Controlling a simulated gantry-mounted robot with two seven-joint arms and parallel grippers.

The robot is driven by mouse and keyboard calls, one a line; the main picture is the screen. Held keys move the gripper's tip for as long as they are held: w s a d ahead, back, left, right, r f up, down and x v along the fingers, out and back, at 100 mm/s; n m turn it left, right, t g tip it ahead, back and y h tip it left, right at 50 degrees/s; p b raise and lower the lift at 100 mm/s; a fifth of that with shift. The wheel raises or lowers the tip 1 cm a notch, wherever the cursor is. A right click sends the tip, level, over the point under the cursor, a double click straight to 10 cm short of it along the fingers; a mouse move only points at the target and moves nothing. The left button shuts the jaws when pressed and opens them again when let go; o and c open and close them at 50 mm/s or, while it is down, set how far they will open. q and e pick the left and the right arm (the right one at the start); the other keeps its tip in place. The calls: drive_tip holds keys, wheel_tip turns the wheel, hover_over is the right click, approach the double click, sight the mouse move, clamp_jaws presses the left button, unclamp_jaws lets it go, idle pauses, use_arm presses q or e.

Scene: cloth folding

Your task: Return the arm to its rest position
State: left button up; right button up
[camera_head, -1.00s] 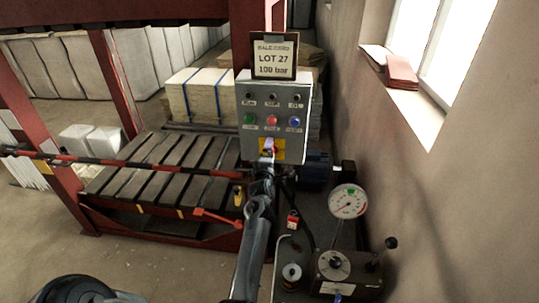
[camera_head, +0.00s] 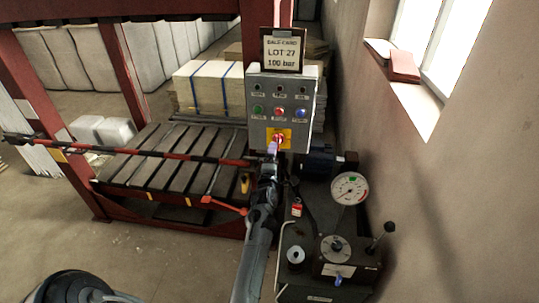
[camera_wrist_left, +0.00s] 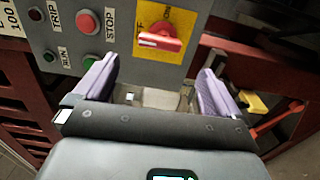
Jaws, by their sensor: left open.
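My left arm reaches up in the head view, its gripper (camera_head: 271,150) just below and left of a red rotary switch (camera_head: 280,138) on a yellow plate. In the left wrist view my left gripper (camera_wrist_left: 158,72) has its two purple fingers wide apart, with nothing between them. The red switch (camera_wrist_left: 160,40) shows there beyond the fingertips, apart from them. Its handle looks about level in that view. My right gripper is not in view.
The grey control panel (camera_head: 255,108) carries several buttons, with a "LOT 27, 100 bar" card (camera_head: 281,50) above. A striped bar (camera_head: 150,151) crosses the slatted press bed (camera_head: 165,175). A pressure gauge (camera_head: 349,188) and pump levers stand at right, near the wall (camera_head: 460,190).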

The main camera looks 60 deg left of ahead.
use_arm(q)
drive_tip(key=shift+s+d, duration=0.3)
drive_tip(key=shift+d, duration=0.1)
